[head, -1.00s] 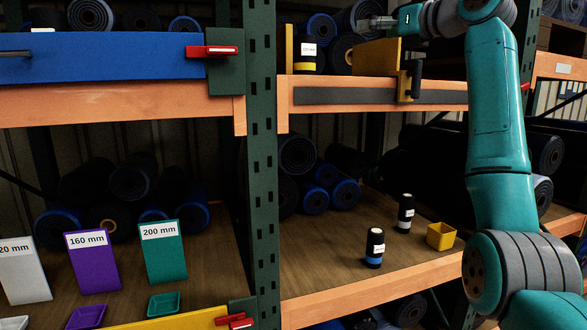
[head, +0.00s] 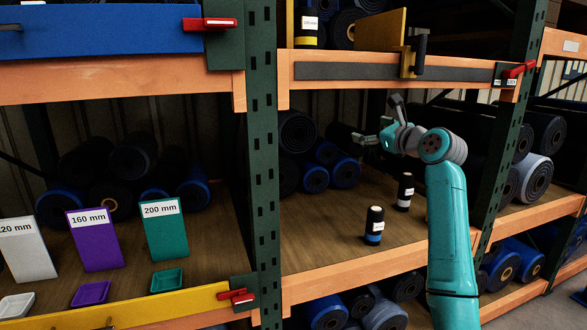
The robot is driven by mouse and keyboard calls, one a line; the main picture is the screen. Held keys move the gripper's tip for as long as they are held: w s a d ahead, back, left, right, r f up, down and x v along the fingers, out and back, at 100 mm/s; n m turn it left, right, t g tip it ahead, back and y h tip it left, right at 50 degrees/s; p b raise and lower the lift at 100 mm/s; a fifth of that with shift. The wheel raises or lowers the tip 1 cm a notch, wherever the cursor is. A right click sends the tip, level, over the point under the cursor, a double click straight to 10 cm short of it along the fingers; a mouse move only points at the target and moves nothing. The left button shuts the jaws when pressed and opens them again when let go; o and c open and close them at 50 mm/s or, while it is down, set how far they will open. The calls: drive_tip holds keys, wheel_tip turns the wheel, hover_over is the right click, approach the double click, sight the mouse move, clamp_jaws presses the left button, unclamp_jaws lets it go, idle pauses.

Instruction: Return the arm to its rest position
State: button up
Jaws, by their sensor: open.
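My teal arm rises at the right of the head view, in front of the right-hand bay. My gripper (head: 366,139) hangs in the opening of the middle level and points left. It is open, and I see nothing held in it. Its fingers are small and dark against the rolls behind, so their gap is hard to make out.
Two black bottles stand on the shelf below my gripper, one with a blue band (head: 374,226) and one behind it (head: 405,192). A yellow-banded bottle (head: 308,30) stands above, near a yellow panel (head: 380,29). An orange beam (head: 300,92) runs overhead; a green post (head: 262,180) stands left.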

drive_tip(key=s+f+n+h, duration=0.2)
drive_tip(key=s+f, duration=0.2)
drive_tip(key=f, duration=1.1)
drive_tip(key=s+f+n+h, duration=0.1)
drive_tip(key=s+f+n, duration=0.15)
drive_tip(key=f, duration=1.25)
drive_tip(key=s+f+n+h, duration=0.3)
drive_tip(key=s+f+n, duration=0.2)
drive_tip(key=s+f, duration=1.6)
drive_tip(key=s+a+f+n+g+h, duration=0.1)
drive_tip(key=s+f+n, duration=0.25)
drive_tip(key=s, duration=0.95)
drive_tip(key=s+a+f+n, duration=0.1)
drive_tip(key=s+f+n, duration=0.25)
drive_tip(key=s, duration=0.85)
drive_tip(key=s+r+n, duration=0.5)
drive_tip(key=s+r, duration=0.1)
drive_tip(key=s, duration=0.5)
drive_tip(key=s+r+n, duration=0.5)
drive_tip(key=s, duration=0.7)
drive_tip(key=shift+s+a+r, duration=0.15)
drive_tip(key=shift+s+r, duration=0.1)
drive_tip(key=shift+r, duration=0.1)
